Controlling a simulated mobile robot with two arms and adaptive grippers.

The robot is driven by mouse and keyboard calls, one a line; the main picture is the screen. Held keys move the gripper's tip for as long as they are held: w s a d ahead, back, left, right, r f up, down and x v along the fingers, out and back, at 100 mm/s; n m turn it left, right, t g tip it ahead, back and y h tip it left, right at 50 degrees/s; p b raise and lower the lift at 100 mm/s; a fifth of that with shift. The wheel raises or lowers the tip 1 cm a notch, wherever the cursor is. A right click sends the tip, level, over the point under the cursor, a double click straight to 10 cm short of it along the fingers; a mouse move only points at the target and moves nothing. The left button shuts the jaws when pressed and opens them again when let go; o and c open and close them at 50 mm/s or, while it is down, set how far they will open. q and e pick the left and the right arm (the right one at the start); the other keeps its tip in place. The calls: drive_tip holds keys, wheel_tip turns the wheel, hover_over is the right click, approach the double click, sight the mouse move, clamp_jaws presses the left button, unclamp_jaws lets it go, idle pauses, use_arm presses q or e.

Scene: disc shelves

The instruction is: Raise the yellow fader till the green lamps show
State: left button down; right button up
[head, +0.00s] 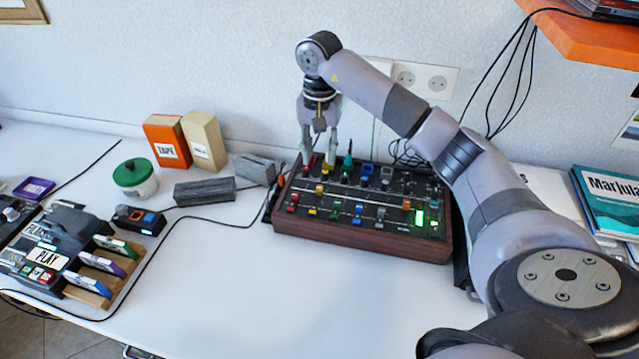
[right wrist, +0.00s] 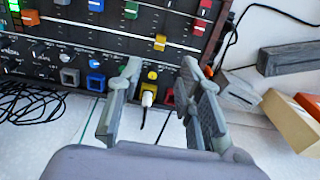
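The yellow fader (head: 319,190) sits towards the back of its slot on the mixer (head: 365,237); its cap also shows in the right wrist view (right wrist: 160,43). My right gripper (head: 318,163) is open above the mixer's back-left edge, pointing down, behind the fader and apart from it. In the right wrist view its fingers (right wrist: 160,66) stand either side of a yellow socket or button (right wrist: 151,76) and a white plug (right wrist: 148,95), with no visible grip. Green lamps (head: 420,218) glow at the mixer's front right. My left gripper is not in view.
Other coloured faders, red (right wrist: 198,27) and green (right wrist: 131,10), flank the yellow one. Grey blocks (head: 205,191) and a tape box (head: 167,141) stand left of the mixer. Black cables (head: 405,153) lie behind it. The white table in front is clear.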

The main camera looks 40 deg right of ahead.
sight(319, 188)
wheel_tip(319, 188, down, 10)
drive_tip(key=shift+f+p, duration=0.1)
drive_tip(key=shift+p, duration=0.25)
clamp_jaws()
idle(0.4)
idle(0.4)
